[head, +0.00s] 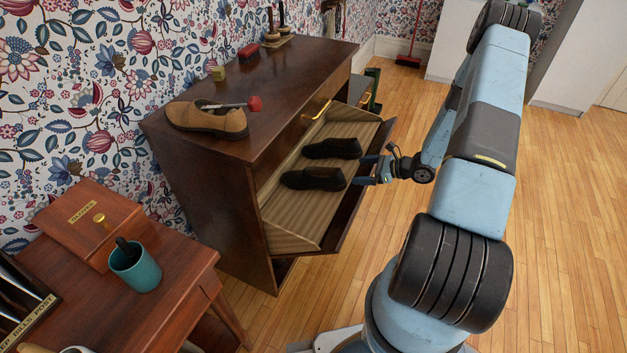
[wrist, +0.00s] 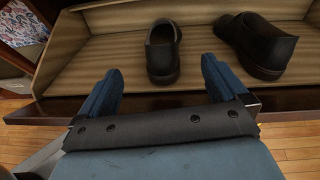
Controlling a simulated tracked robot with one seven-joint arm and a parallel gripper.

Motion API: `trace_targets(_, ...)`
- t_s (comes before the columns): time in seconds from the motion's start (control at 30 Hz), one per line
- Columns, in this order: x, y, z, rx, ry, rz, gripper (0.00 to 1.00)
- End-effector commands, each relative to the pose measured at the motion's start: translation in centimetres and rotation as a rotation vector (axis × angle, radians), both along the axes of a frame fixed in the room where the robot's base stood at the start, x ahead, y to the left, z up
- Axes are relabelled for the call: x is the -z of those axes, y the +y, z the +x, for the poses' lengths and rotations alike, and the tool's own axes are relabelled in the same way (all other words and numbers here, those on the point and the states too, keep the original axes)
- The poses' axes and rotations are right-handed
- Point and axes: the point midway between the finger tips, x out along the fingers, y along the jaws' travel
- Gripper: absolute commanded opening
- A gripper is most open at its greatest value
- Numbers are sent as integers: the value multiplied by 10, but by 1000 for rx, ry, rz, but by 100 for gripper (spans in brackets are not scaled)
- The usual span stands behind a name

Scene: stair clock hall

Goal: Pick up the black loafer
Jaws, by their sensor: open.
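Two black loafers lie in the open tilt-out drawer (head: 290,223) of a dark wooden shoe cabinet. In the head view the nearer loafer (head: 314,180) lies in front of the farther loafer (head: 332,148). In the wrist view one loafer (wrist: 162,52) is ahead, between the lines of my fingers, and the other loafer (wrist: 257,45) is to the right. My gripper (head: 368,170) is at the drawer's front edge, close to the loafers' near ends. Its blue fingers (wrist: 160,88) are apart with nothing between them.
A brown shoe (head: 207,119) with a red-knobbed stick, a small yellow block (head: 218,73) and brushes are on the cabinet top (head: 270,90). A desk with a wooden box (head: 88,222) and a teal cup (head: 135,268) stands at left. Wooden floor (head: 570,200) is clear at right.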

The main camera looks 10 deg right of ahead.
Motion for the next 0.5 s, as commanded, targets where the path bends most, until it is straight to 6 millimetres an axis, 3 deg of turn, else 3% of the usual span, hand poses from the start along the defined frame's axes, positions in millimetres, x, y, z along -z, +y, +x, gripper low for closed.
trace_targets(0.23,19,4,3,42,21,24,99)
trace_targets(0.5,37,39,26,38,21,24,99)
